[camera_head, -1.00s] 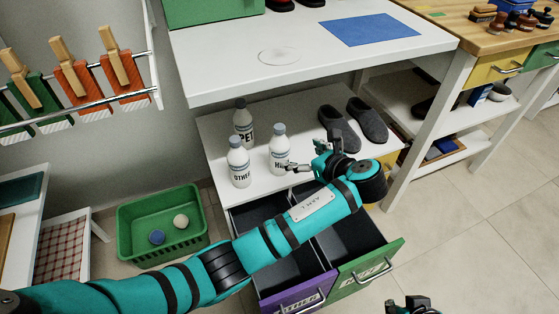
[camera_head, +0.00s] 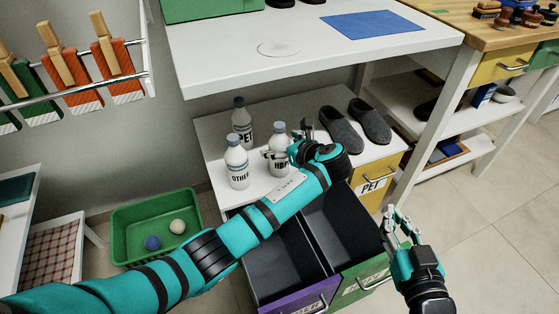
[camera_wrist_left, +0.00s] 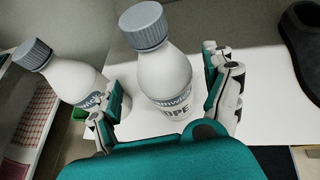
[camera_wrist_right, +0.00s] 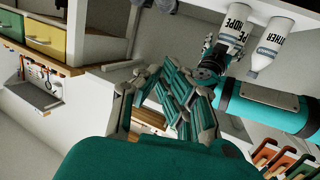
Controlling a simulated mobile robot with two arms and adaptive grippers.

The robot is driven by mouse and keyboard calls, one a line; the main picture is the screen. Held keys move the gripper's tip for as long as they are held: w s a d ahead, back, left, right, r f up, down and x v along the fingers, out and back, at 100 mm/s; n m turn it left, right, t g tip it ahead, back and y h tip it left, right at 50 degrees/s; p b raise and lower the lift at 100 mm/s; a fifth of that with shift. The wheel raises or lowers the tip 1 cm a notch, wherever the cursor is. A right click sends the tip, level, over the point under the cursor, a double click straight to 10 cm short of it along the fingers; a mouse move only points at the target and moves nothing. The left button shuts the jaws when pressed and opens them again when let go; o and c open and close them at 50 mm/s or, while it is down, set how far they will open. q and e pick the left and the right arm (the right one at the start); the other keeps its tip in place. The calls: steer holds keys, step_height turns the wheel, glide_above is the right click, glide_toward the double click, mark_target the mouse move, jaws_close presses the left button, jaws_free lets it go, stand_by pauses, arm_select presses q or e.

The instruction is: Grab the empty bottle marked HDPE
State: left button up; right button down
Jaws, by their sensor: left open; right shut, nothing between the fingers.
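The white HDPE bottle (camera_head: 279,139) with a grey cap stands upright on the lower shelf. It also shows in the left wrist view (camera_wrist_left: 166,76). My left gripper (camera_head: 284,150) is open at this bottle, with a finger on either side of it in the left wrist view; contact cannot be told. The OTHER bottle (camera_head: 237,167) stands to its left and the PET bottle (camera_head: 242,118) behind. Whether the bottles are empty cannot be seen. My right gripper (camera_head: 396,219) is shut and empty, to the right of the open drawers.
Below the shelf (camera_head: 213,137), a purple drawer (camera_head: 290,306) and a green drawer (camera_head: 365,281) stand open; the yellow PET drawer (camera_head: 377,181) is closed. Grey slippers (camera_head: 341,130) sit right of the bottles. The white tabletop (camera_head: 220,65) overhangs behind. A green basket (camera_head: 130,253) is on the floor.

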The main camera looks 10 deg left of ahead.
arm_select(q)
steer(key=shift+w+a+f, duration=0.4)
steer(key=shift+w, duration=0.05)
steer(key=shift+b+x, duration=1.05)
steer(key=shift+x, duration=0.05)
steer(key=shift+b+x, duration=0.65)
steer(key=shift+x, duration=0.55)
steer(key=shift+w+f, duration=0.2)
arm_select(e)
steer(key=s+a+r+t+y, duration=0.1)
steer(key=s+r+t+y, duration=0.2)
steer(key=r+t, duration=0.6)
step_height(320, 180, up, 5)
steer(key=shift+s+r+t, duration=0.15)
steer(key=shift+s+t, duration=0.25)
arm_select(q)
steer(key=shift+c, duration=0.4)
steer(key=c, duration=1.4)
steer(key=shift+c, duration=0.6)
